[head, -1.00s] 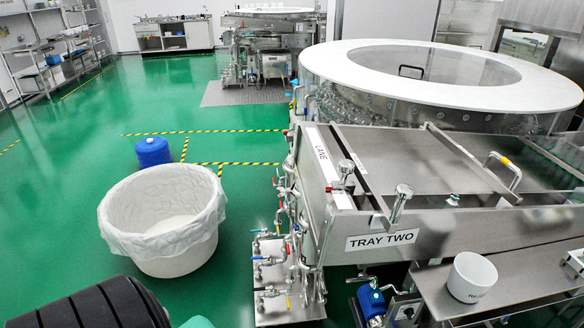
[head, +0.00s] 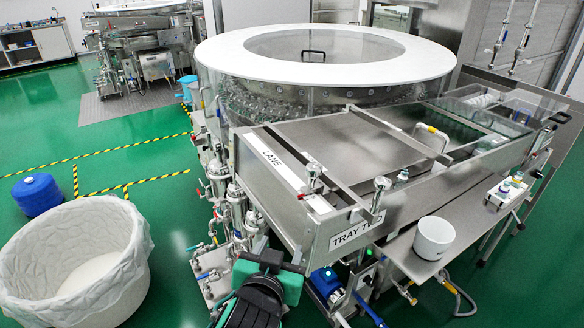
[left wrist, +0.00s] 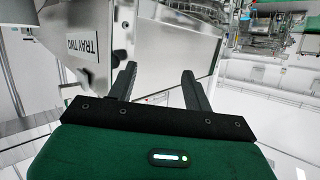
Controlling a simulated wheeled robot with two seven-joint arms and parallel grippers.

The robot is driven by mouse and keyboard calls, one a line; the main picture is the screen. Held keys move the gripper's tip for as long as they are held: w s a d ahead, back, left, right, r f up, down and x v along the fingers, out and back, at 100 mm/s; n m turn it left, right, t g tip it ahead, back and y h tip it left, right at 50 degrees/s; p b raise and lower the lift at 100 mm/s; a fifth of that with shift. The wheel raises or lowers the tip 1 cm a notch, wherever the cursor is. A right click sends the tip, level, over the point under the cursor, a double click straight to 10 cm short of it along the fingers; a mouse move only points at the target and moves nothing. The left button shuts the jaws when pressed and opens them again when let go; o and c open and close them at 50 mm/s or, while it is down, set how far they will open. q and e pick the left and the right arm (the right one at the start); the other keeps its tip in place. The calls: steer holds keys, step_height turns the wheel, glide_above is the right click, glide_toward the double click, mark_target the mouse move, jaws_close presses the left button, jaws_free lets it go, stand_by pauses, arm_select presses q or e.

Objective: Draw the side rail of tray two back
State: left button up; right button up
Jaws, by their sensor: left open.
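Tray two is a long steel tray on the washer's front, with a "TRAY TWO" label (head: 357,232) on its end; the label also shows sideways in the left wrist view (left wrist: 88,42). A dark side rail (head: 305,165) runs along the tray's lane side, beside the white "LANE" strip (head: 272,160). Metal knobs (head: 381,185) stand near the labelled end. My left gripper (head: 270,258) is low beside the tray's left side, apart from the rail. In the left wrist view its fingers (left wrist: 158,70) are spread and empty, facing the steel side. My right gripper is out of view.
Pipes and valves (head: 225,200) crowd the machine's left side near my left gripper. A white cup (head: 434,238) stands on the front shelf. A lined white bin (head: 78,262) and blue container (head: 38,194) stand on the green floor at left. The round washer (head: 220,58) is behind.

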mark_target(312, 171)
arm_select(q)
steer(key=s+d+r+t+h, duration=0.1)
steer(key=d+r+t, duration=0.3)
steer(key=r, duration=0.7)
steer(key=w+p, duration=0.1)
steer(key=w, duration=0.3)
steer(key=w+d+p, duration=0.1)
steer(key=w, duration=0.2)
steer(key=w+p, duration=0.2)
steer(key=w, duration=0.2)
steer(key=shift+w+d+r, duration=0.2)
steer(key=shift+w+d, duration=0.05)
steer(key=shift+w, duration=0.05)
steer(key=shift+w+d+f, duration=0.1)
steer(key=shift+w+f, duration=0.05)
steer(key=shift+w, duration=0.5)
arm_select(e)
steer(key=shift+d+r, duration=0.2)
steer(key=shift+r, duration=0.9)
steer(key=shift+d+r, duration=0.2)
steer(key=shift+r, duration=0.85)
